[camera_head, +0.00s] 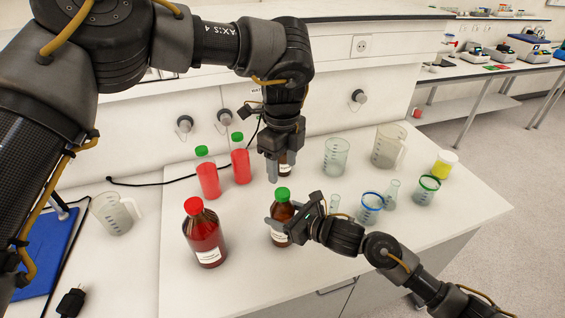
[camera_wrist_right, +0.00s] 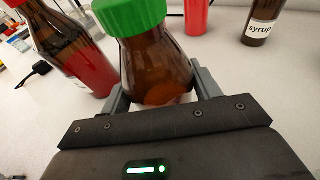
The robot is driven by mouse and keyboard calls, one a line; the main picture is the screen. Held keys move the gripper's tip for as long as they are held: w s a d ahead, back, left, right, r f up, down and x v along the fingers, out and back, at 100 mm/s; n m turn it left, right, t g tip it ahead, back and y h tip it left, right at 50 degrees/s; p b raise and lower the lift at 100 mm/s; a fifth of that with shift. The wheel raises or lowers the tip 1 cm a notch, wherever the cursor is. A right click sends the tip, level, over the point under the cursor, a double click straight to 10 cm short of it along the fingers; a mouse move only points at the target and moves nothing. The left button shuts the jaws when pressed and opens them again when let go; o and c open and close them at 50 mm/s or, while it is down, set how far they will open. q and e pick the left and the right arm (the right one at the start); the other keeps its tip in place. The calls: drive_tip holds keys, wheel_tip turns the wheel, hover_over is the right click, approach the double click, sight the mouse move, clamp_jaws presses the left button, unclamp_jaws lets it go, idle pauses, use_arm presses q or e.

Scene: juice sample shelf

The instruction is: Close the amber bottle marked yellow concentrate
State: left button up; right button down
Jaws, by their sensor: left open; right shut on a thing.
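My right gripper (camera_head: 272,221) is shut on an amber bottle (camera_head: 281,214) that stands upright at the middle of the bench. A green cap (camera_head: 283,194) sits on its neck. The right wrist view shows this bottle (camera_wrist_right: 155,65) between the fingers, with the green cap (camera_wrist_right: 128,14) on top; whether it is fully tightened cannot be told. Its label is partly visible but unreadable. My left gripper (camera_head: 277,166) is open, pointing down, behind and above that cap. A second amber bottle (camera_head: 288,168) is partly hidden by it; in the right wrist view its label reads "syrup" (camera_wrist_right: 262,28).
A large red-capped bottle (camera_head: 205,237) stands left of the held bottle. Two green-capped red bottles (camera_head: 208,177) (camera_head: 241,163) stand behind it. Glass beakers (camera_head: 370,209), flasks and a jug (camera_head: 388,147) fill the right side. The bench front is clear.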

sight(282, 192)
use_arm(q)
drive_tip(key=shift+n, duration=0.8)
drive_tip(key=shift+f, duration=0.1)
drive_tip(key=shift+f, duration=3.95)
drive_tip(key=c, duration=1.1)
